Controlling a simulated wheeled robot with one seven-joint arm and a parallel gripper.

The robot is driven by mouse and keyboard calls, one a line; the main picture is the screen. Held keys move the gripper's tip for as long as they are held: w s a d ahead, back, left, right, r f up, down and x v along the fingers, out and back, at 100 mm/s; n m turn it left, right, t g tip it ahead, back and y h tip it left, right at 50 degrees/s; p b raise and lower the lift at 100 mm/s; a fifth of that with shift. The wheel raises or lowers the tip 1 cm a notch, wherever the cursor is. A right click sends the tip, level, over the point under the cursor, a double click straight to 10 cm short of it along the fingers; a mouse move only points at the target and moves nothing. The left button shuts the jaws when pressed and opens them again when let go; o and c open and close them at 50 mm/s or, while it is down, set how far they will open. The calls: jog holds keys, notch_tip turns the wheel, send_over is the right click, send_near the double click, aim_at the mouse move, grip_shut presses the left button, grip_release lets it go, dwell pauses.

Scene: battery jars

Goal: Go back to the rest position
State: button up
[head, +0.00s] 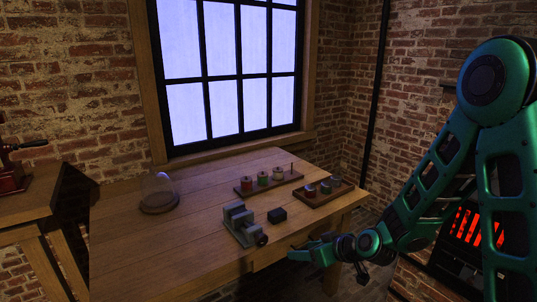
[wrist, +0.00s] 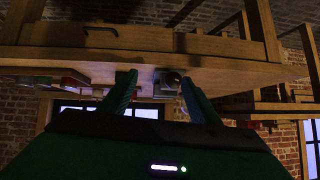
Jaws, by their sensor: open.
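My green arm reaches in from the right of the head view. My gripper (head: 304,250) is just off the table's front right edge, apart from the things on top. In the wrist view, my gripper (wrist: 158,90) shows two spread green fingers with nothing between them. The wooden table (head: 130,235) holds a rack (head: 290,179) with a red, a green and a pale jar and an upright peg. A second tray (head: 338,196) to its right holds three dark or reddish jars.
A grey vise-like device (head: 238,222) and a dark block (head: 277,216) sit near the front edge. A glass dome (head: 158,188) stands at left. A red machine (head: 12,175) is on a side table. A heater (head: 478,228) glows behind my arm. The table's left front is clear.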

jog(key=s+d+r+m+g+h, duration=0.2)
jog(key=s+d+r+m+h, duration=0.15)
jog(key=s+d, duration=0.55)
jog(key=s+d+r+m+g+h, duration=0.2)
jog(key=s+d+r+h, duration=0.3)
jog(key=d, duration=0.9)
jog(key=s+d+r+m+g, duration=0.1)
jog(key=s+d+m, duration=0.1)
jog(key=s, duration=0.5)
jog(key=s+d+r+m+g+y, duration=0.1)
jog(key=s+d+r+m+g, duration=0.1)
jog(key=s, duration=0.5)
jog(key=s+d+r+m+g+y, duration=0.1)
jog(key=s+d+m, duration=0.1)
jog(key=s, duration=0.5)
jog(key=shift+d+r+m, duration=0.2)
jog(key=shift+r+m, duration=0.15)
jog(key=shift+m, duration=0.4)
jog(key=shift+w, duration=0.1)
jog(key=shift+w+f, duration=0.25)
jog(key=shift+w, duration=0.35)
